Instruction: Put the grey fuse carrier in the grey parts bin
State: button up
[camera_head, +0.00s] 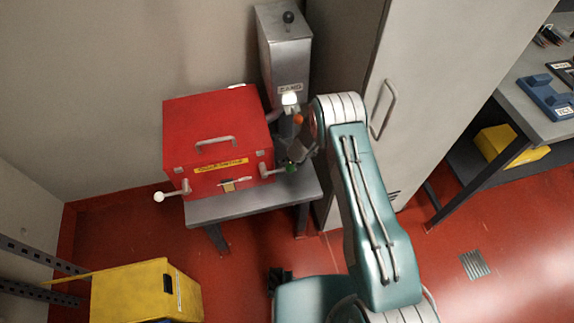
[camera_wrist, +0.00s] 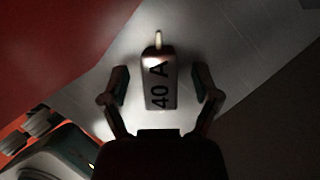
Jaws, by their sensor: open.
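The grey fuse carrier (camera_wrist: 158,80), marked "40 A" and with a pale tip at its far end, lies on a grey surface in the wrist view. My gripper (camera_wrist: 161,76) is open, with one finger on each side of the carrier and a gap on both sides. In the head view my gripper is small and dark, at the right front corner of the red box, over the small grey table (camera_head: 240,206). The carrier cannot be made out there. I cannot make out a grey parts bin in either view.
The red box (camera_head: 215,130) with handles stands on the small table, close to my gripper. A grey metal box (camera_head: 285,55) with a lever is behind. A tall cabinet (camera_head: 425,80) stands to the right. A yellow case (camera_head: 135,292) is at lower left. A workbench (camera_head: 535,105) holds blue items.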

grip_shut()
jog(key=shift+d+r, duration=0.1)
jog(key=shift+r, duration=0.1)
dwell(0.4)
jog(key=shift+r, duration=0.15)
jog(key=shift+s, duration=0.1)
